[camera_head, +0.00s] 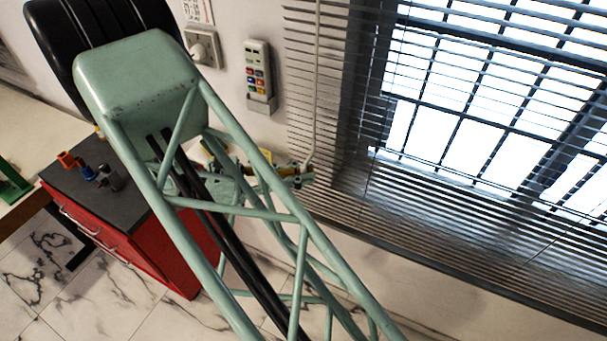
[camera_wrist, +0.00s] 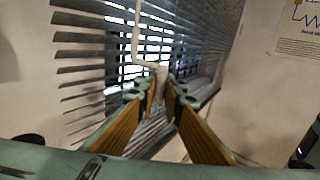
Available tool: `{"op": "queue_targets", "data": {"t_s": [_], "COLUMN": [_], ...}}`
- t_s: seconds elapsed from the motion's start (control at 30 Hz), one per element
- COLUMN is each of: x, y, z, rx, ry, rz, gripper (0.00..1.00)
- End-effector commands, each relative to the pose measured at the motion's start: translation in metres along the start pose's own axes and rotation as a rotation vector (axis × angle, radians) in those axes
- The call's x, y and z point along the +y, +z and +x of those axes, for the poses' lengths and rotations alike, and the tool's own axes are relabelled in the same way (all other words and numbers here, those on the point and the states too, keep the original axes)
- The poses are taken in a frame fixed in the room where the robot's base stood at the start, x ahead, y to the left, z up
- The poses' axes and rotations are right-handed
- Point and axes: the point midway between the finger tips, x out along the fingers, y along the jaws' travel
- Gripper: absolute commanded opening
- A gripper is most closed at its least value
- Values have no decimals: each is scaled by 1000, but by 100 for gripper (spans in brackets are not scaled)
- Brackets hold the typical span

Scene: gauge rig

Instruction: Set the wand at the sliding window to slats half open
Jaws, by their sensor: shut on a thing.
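The white wand (camera_head: 317,90) hangs down the left side of the window blind (camera_head: 440,210) in the head view. In the wrist view the wand (camera_wrist: 136,40) has a bend, and its thicker lower end (camera_wrist: 161,75) sits between my fingertips. My gripper (camera_wrist: 157,92) is shut on that lower end. In the head view my gripper (camera_head: 303,175) is small and partly hidden behind my arm. The blind's slats (camera_wrist: 85,55) are tilted with gaps between them, and bright daylight with dark window bars shows through.
A red cabinet (camera_head: 150,245) with a dark top stands at the left, with small coloured fittings (camera_head: 88,170) on it. A remote in a holder (camera_head: 259,75) and a white switch (camera_head: 203,47) are on the wall left of the blind. A poster (camera_wrist: 300,30) hangs at the right.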

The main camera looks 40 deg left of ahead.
Motion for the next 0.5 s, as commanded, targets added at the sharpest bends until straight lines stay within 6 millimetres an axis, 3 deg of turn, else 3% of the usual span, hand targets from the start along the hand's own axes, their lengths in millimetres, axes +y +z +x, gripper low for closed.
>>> {"op": "queue_targets", "data": {"t_s": [0.07,0.1,0.23,0.5], "x": [0,0,0,0], "y": [0,0,0,0], "z": [0,0,0,0], "rx": [0,0,0,0], "ry": [1,1,1,1], "rz": [0,0,0,0], "gripper": [0,10,22,22]}}
